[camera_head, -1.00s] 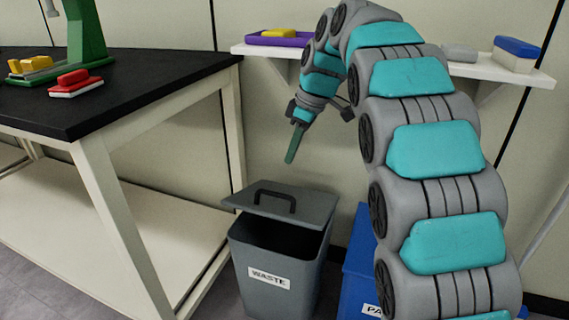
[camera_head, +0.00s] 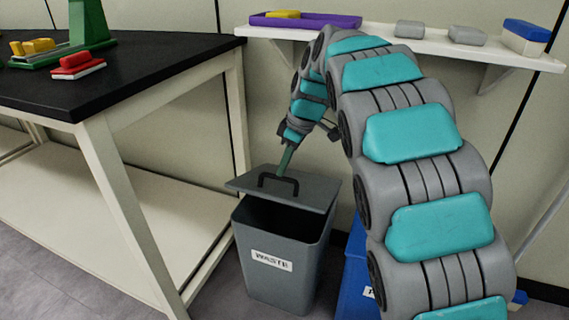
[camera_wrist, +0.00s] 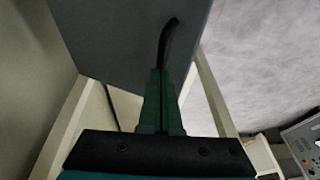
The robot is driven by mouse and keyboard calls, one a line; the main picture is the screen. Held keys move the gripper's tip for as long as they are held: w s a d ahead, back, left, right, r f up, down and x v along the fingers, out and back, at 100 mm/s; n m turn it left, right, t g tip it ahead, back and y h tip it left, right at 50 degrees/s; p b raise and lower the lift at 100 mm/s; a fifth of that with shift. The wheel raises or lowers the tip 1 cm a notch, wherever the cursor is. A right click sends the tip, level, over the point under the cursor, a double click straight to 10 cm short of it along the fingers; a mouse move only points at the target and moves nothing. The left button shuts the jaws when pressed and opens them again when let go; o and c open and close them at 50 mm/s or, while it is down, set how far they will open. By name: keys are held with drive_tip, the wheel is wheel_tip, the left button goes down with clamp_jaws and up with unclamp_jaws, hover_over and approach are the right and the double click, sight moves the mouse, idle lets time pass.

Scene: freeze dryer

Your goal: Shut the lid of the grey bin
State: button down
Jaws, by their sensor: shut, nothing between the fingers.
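The grey bin (camera_head: 280,277), labelled WASTE, stands on the floor beside the bench. Its grey lid (camera_head: 313,192) is raised at the front, and a dark opening shows below it. The lid has a black handle (camera_head: 277,178). In the wrist view the lid (camera_wrist: 120,35) fills the upper middle, with the dark handle (camera_wrist: 167,40) in front of it. My gripper (camera_head: 284,170) is shut and empty, pointing down at the lid close to the handle. Its green fingers (camera_wrist: 162,80) lie together in the wrist view. I cannot tell whether they touch the lid or handle.
A blue bin (camera_head: 357,270) stands right of the grey one, partly hidden by my arm. A black-topped bench (camera_head: 130,80) with a white frame is at the left. A wall shelf (camera_head: 400,45) holds a purple tray (camera_head: 340,21) and small boxes above.

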sight(278, 202)
drive_tip(key=s+f+t+b, duration=0.1)
drive_tip(key=f+b, duration=0.2)
drive_tip(key=s+a+f+t+b, duration=0.1)
drive_tip(key=s+f+b, duration=0.1)
drive_tip(key=f+b, duration=0.1)
drive_tip(key=s+f+h+b, duration=0.1)
drive_tip(key=s+f+b, duration=0.1)
drive_tip(key=f+b, duration=0.1)
drive_tip(key=shift+a+f+n+t, duration=0.25)
drive_tip(key=shift+a+n+t, duration=0.05)
drive_tip(key=shift+a+t, duration=0.1)
drive_tip(key=shift+s, duration=0.1)
